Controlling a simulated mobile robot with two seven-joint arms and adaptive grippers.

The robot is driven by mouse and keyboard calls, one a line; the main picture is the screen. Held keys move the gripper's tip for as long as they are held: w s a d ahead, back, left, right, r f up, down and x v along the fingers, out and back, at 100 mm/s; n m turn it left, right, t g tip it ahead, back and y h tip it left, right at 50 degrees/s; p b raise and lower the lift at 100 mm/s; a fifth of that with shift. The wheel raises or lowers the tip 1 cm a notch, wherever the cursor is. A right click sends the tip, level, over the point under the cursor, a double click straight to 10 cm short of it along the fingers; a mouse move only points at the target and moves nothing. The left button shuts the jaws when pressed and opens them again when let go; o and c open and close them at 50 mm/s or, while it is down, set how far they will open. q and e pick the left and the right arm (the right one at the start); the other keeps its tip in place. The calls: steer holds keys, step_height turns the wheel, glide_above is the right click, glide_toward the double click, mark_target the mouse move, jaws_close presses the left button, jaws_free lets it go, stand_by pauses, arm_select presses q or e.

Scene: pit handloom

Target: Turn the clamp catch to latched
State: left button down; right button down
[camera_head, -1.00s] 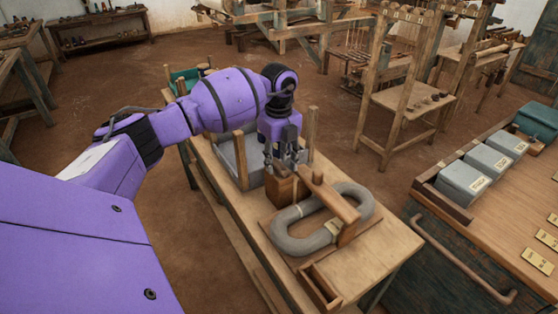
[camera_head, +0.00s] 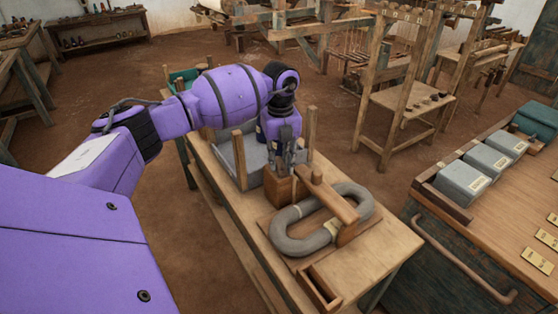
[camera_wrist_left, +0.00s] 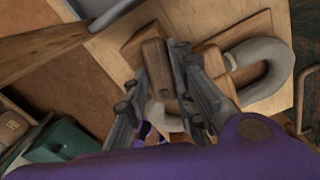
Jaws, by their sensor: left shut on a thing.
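The clamp has a wooden block (camera_head: 281,187) and a long wooden bar (camera_head: 330,195) that reaches from the block across a grey looped hank (camera_head: 290,242). My right gripper is in neither view.
The clamp stands on a wooden bench (camera_head: 388,240) with a small open wooden box (camera_head: 320,287) at its front edge. A grey tray (camera_head: 230,158) with upright posts sits behind the gripper. At right, a cabinet (camera_head: 490,235) carries grey boxes (camera_head: 463,181).

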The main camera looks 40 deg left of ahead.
arm_select(q)
steer(key=shift+w+d+m, duration=0.1)
steer(key=shift+w+m, duration=0.05)
steer(key=shift+m, duration=0.75)
steer(key=m, duration=0.3)
steer(key=shift+w+d+m, duration=0.2)
steer(key=shift+d+m, duration=0.15)
steer(key=shift+m, duration=0.05)
steer(key=m, duration=0.3)
steer(key=shift+d+m, duration=0.3)
steer(key=m, duration=0.3)
steer(key=shift+d+m+b, duration=0.35)
steer(key=shift+m+b, duration=0.05)
steer(key=shift+d+m, duration=0.1)
steer(key=shift+m, duration=0.4)
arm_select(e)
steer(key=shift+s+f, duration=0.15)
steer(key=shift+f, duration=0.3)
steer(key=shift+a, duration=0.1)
arm_select(q)
steer(key=shift+m, duration=0.3)
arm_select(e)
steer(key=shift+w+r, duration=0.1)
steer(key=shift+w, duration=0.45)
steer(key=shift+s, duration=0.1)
